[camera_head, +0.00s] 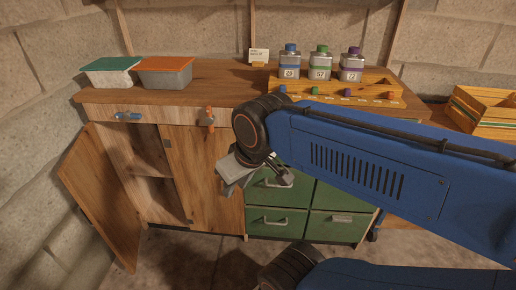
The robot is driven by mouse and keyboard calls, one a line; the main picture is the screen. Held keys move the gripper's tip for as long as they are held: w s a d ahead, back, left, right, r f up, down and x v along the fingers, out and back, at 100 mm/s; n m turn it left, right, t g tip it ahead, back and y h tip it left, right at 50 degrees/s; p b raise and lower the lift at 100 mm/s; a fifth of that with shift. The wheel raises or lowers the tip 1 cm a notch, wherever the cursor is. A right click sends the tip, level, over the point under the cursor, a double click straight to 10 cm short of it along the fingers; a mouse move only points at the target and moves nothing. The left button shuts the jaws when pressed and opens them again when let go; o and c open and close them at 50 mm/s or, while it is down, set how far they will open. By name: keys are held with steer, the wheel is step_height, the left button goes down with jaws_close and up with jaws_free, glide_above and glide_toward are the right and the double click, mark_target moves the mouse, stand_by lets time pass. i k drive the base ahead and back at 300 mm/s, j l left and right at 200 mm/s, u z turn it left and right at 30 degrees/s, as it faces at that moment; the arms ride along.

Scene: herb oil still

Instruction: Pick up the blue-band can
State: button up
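The blue-band can (290,66) is a small metal can with a blue cap. It stands upright on the wooden bench, leftmost of three cans in the wooden rack's area. Beside it stand a green-capped can (320,66) and a purple-capped can (351,67). My blue arm crosses the right half of the view. My gripper (258,177) hangs below the wrist in front of the cabinet, lower than the bench top and well apart from the cans. Its fingers are small and partly hidden, so I cannot tell whether they are open or shut.
A teal-lidded bin (111,72) and an orange-lidded bin (165,72) stand on the bench's left. A cabinet door (99,197) hangs open at the lower left. Green drawers (276,222) lie below my gripper. A wooden crate (484,111) stands at right.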

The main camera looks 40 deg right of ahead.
mark_target(289, 62)
steer(key=i+z, duration=0.1)
steer(key=z, duration=0.5)
steer(key=k, duration=0.2)
steer(key=i+j+z, duration=0.1)
steer(key=j+z, duration=0.15)
steer(key=j, duration=0.4)
steer(key=j+z, duration=0.25)
steer(key=j, duration=0.35)
steer(key=i+l+u, duration=0.1)
steer(key=u, duration=0.3)
steer(key=i+l+u, duration=0.2)
steer(key=l+z, duration=0.15)
steer(key=z, duration=0.6)
